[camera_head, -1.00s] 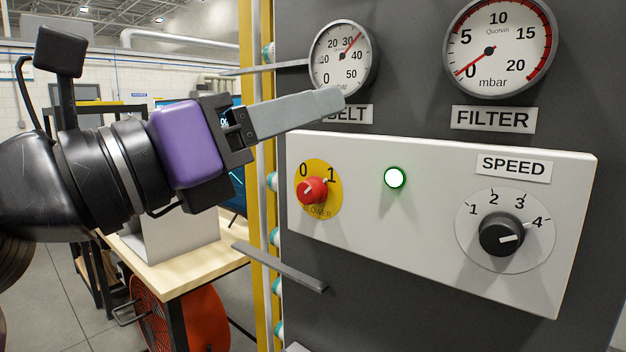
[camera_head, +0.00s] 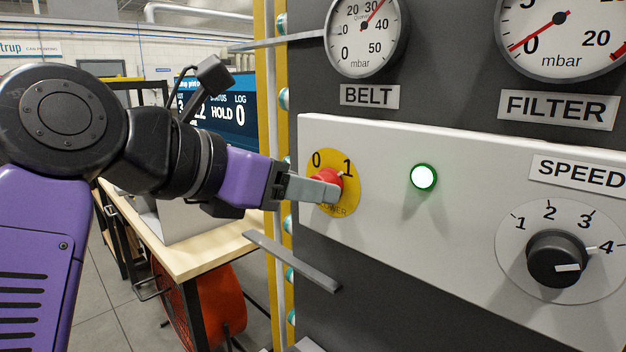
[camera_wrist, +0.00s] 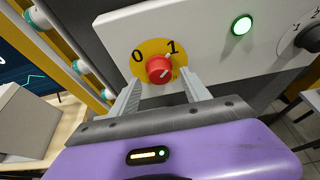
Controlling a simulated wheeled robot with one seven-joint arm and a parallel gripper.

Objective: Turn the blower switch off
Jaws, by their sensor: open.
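The blower switch is a red knob (camera_head: 326,178) on a round yellow plate (camera_head: 350,198) marked 0 and 1. It also shows in the wrist view (camera_wrist: 159,69), where its pale pointer line slants up and right toward the 1. My gripper (camera_head: 330,190) is at the knob in the head view and partly hides it. In the wrist view my gripper (camera_wrist: 162,88) is open, one finger to the lower left of the knob and one to its lower right. The knob lies between and just beyond the fingertips. I cannot tell whether they touch it.
A green-rimmed lamp (camera_head: 424,176) is lit right of the switch. A black SPEED knob (camera_head: 557,259) is farther right. BELT (camera_head: 366,35) and FILTER (camera_head: 560,30) gauges are above. A grey bar (camera_head: 292,262) juts out below the panel. A wooden table (camera_head: 215,258) stands left.

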